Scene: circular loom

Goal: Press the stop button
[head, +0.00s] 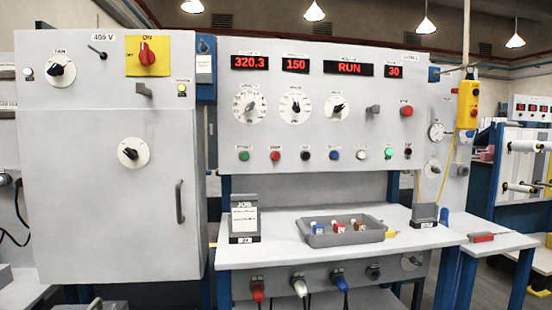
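A grey control panel (320,125) fills the middle of the view. A row of small push buttons runs along its lower part. It has a green button (243,155) at the left and a red button (275,155) right of it. Another, larger red button (406,110) sits higher at the panel's right side. The labels above both red ones are too small to read surely, so I cannot tell which is marked stop. A red-lettered display (349,69) reads RUN. My gripper is not clearly in view, and nothing is seen touching the buttons.
A grey cabinet (100,200) with a handle stands at the left, with a red switch on a yellow plate (147,56). A shelf (290,252) below the panel holds a grey tray (341,240) and a job card holder (244,219). A yellow pendant (468,104) hangs at right.

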